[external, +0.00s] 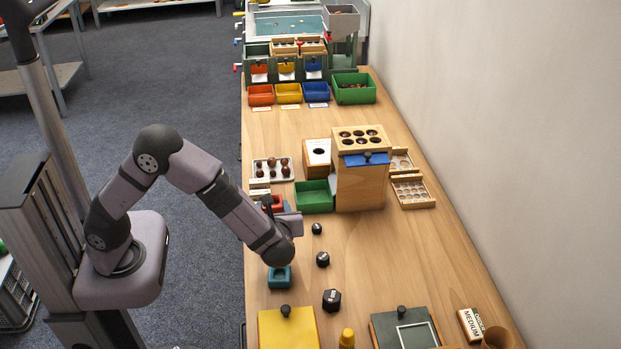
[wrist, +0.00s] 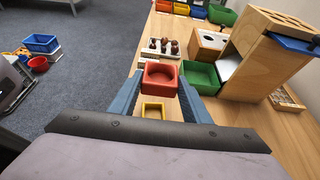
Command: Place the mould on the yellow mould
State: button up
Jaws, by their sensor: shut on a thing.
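My gripper (wrist: 161,80) is shut on a red mould (wrist: 159,70), a small square block with a round hollow, held between its two blue-grey fingers. The red mould also shows in the external view (external: 277,203), partly behind my gripper. The yellow mould (wrist: 154,104) sits on the table, seen between the fingers in the wrist view, lower in the picture than the red one. The two look apart, with the red mould held above table height. In the external view the yellow mould is hidden behind my arm.
A teal mould (external: 280,283) stands on the table in front of my wrist. Several black weights (external: 332,300) lie to the right. A green bin (external: 314,197), a wooden box (external: 361,185) and a tray of chestnuts (external: 258,179) stand behind. The right middle of the table is clear.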

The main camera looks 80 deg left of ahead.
jog(key=shift+f, duration=4.55)
jog(key=shift+f, duration=0.1)
jog(key=o, duration=1.1)
jog(key=shift+c, duration=0.2)
